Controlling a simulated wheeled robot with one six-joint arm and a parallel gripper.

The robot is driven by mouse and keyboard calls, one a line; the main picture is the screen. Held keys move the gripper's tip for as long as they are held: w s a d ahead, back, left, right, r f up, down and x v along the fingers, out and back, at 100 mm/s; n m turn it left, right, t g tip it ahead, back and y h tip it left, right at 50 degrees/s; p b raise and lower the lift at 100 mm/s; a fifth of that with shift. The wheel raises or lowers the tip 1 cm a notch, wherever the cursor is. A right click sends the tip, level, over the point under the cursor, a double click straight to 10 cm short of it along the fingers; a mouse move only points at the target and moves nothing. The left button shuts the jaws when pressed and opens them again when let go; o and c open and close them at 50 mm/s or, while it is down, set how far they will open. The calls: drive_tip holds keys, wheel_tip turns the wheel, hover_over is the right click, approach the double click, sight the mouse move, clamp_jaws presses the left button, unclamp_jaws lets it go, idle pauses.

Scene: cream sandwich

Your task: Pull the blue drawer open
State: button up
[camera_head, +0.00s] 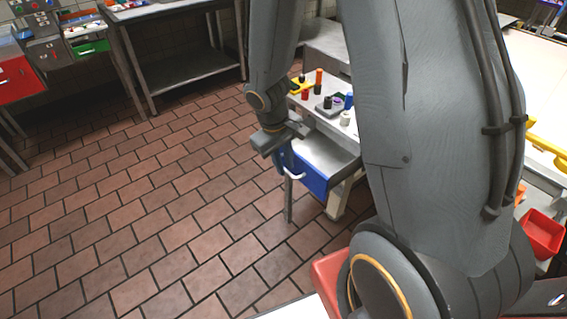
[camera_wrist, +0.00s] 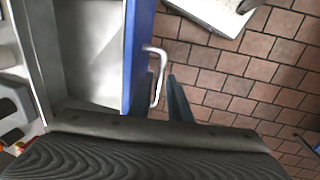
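The blue drawer (camera_head: 314,182) is in the small metal table in the head view. It stands partly out, with its grey inside showing. In the wrist view its blue front (camera_wrist: 138,50) runs up the middle, with the open grey inside (camera_wrist: 90,50) on the left. Its white handle (camera_wrist: 157,75) stands out to the right of the front and also shows in the head view (camera_head: 294,175). My gripper (camera_wrist: 180,98) has dark fingers just right of the handle's lower part. I cannot tell whether they touch it or how far apart they are.
Several coloured bottles and small items stand on the tabletop (camera_head: 318,116) above the drawer. The brick floor (camera_head: 180,200) is clear in front and to the left. A metal table (camera_head: 170,50) stands at the back. A red bin (camera_head: 541,233) is at the right.

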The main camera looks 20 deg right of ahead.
wheel_tip(320, 180, up, 8)
drive_tip(key=a, duration=0.1)
drive_tip(key=shift+s+a+f, duration=0.15)
drive_tip(key=shift+s+a, duration=0.05)
idle(0.4)
idle(0.3)
